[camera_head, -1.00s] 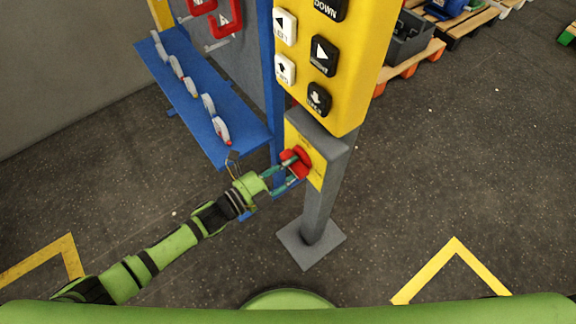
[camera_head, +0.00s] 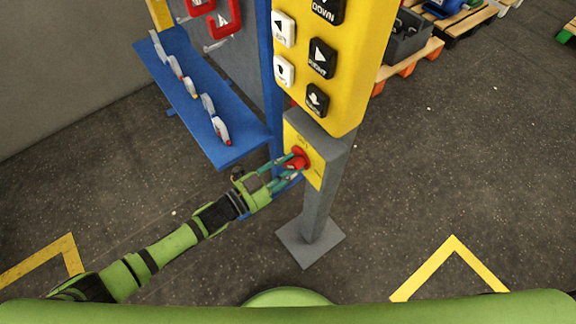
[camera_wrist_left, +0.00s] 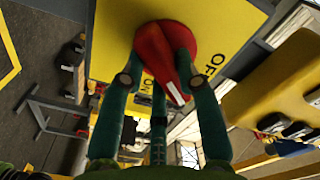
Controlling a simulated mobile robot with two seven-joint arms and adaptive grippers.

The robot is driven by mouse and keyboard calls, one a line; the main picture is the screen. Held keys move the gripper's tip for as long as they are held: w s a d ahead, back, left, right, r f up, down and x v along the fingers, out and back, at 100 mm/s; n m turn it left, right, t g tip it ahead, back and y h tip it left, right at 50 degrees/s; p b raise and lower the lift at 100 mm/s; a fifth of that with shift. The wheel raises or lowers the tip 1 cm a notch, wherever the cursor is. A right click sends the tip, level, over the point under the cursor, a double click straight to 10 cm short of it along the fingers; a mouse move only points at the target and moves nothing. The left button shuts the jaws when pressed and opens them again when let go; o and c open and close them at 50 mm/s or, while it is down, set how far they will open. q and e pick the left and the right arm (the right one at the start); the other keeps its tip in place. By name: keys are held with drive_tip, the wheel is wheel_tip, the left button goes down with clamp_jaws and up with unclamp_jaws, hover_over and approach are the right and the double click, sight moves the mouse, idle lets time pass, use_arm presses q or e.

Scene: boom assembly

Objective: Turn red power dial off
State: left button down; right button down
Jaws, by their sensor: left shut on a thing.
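The red power dial (camera_head: 298,160) sits on the yellow face plate (camera_head: 316,166) of a grey post, below the button panel. It also shows in the left wrist view (camera_wrist_left: 158,48), where its ridge has a white mark pointing down and right. The "OFF" label (camera_wrist_left: 214,66) is right of the mark; another label is partly hidden behind a finger. My left gripper (camera_head: 286,170) is shut on the dial, one finger on each side of its ridge. My right gripper is not in view.
The yellow button panel (camera_head: 352,75) stands directly above the dial. A blue shelf (camera_head: 180,90) with several white and red discs is to the left. The post's grey base plate (camera_head: 311,246) is on the floor. Open floor lies to the right.

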use_arm(q)
drive_tip(key=n, duration=0.4)
drive_tip(key=shift+r+n, duration=0.1)
drive_tip(key=shift+n, duration=0.2)
drive_tip(key=shift+r+n, duration=0.1)
drive_tip(key=shift+n, duration=1.4)
drive_tip(key=c, duration=0.9)
unclamp_jaws()
drive_tip(key=v, duration=1.2)
